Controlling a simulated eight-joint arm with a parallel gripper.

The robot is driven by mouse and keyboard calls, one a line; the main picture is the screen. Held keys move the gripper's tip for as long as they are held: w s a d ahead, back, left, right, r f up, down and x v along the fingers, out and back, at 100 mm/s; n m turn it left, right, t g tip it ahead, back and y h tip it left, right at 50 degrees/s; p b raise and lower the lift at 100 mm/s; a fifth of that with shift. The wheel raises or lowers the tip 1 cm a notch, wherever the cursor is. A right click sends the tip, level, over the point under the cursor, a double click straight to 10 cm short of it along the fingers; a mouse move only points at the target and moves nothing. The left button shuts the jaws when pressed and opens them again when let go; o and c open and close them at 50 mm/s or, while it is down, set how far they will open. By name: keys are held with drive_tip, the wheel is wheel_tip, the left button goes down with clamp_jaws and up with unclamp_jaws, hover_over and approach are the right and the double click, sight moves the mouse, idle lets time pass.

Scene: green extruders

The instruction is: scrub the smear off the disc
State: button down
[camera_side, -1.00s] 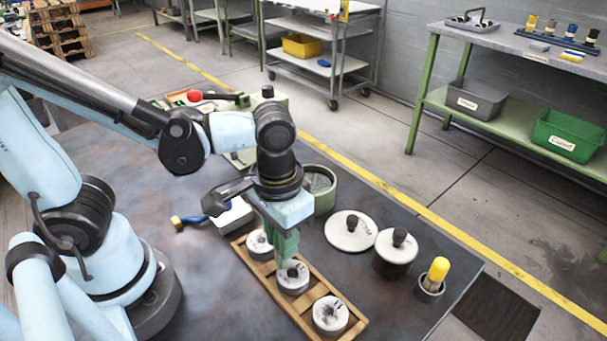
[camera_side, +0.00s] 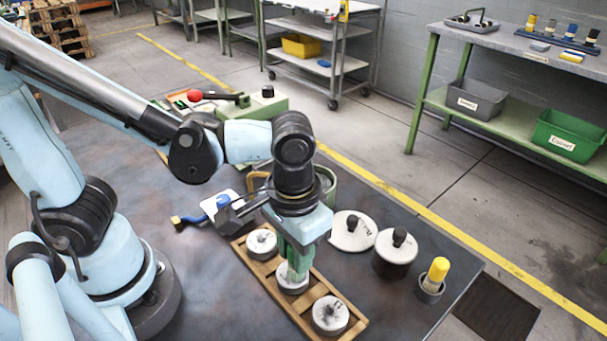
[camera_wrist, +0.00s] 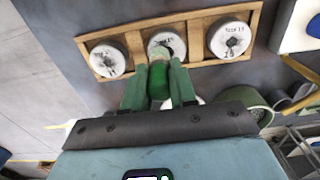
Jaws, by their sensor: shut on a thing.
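Three pale round discs sit in a row in a wooden tray (camera_side: 268,292). The left disc (camera_wrist: 107,59) and the right disc (camera_wrist: 230,39) each have a dark mark in the wrist view. My gripper (camera_side: 298,262) is over the middle disc (camera_side: 292,287). In the wrist view, my gripper (camera_wrist: 160,85) is shut on a green cylindrical tool (camera_wrist: 160,82). The tool's pale end overlaps the middle disc (camera_wrist: 166,40) and looks to be touching it. The tool hides part of that disc and its marks, so I cannot tell how much smear is there.
Right of the tray stand a white lid with a black knob (camera_side: 350,231), a dark lidded pot (camera_side: 395,258) and a yellow-topped tool in a cup (camera_side: 435,274). A blue-handled brush (camera_side: 190,219) lies left of the tray. A green pot (camera_side: 326,186) stands behind my gripper.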

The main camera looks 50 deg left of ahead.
drive_tip(key=a, duration=0.4)
drive_tip(key=shift+s, duration=0.25)
drive_tip(key=shift+w+d, duration=0.15)
drive_tip(key=shift+d, duration=1)
drive_tip(key=shift+w+d, duration=0.15)
drive_tip(key=shift+d, duration=0.95)
drive_tip(key=shift+d+f, duration=0.1)
drive_tip(key=shift+d, duration=0.7)
wheel_tip(320, 180, up, 8)
wheel_tip(320, 180, down, 6)
drive_tip(key=shift+w, duration=0.25)
drive_tip(key=shift+f, duration=1)
